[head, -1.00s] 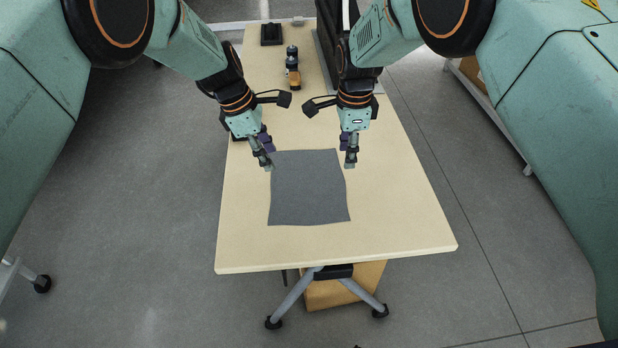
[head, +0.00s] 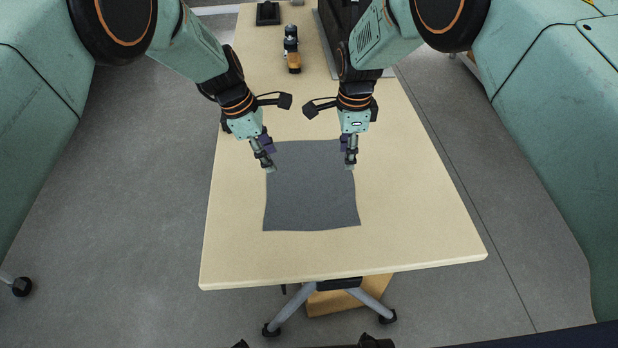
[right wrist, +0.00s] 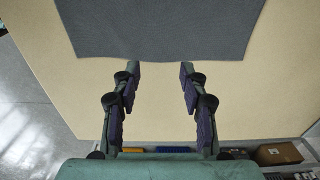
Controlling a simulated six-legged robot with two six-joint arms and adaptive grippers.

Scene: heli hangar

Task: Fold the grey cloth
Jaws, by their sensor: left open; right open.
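The grey cloth (head: 311,190) lies flat and spread out on the table, a rough square with slightly wavy edges. In the right wrist view the cloth (right wrist: 160,28) shows at the top, beyond the fingertips. My left gripper (head: 268,167) is open at the cloth's far left corner, its fingertips over the left edge. My right gripper (head: 350,164) is open at the far right corner, by the right edge. In the right wrist view my right gripper (right wrist: 160,75) has its fingers apart with nothing between them. Whether either gripper touches the cloth, I cannot tell.
The pale wooden table (head: 420,220) is bare around the cloth, in front and to the right. A black and orange tool (head: 292,50) stands farther back, with a black tray-like item (head: 268,13) behind it. A cardboard box (head: 345,297) is under the table.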

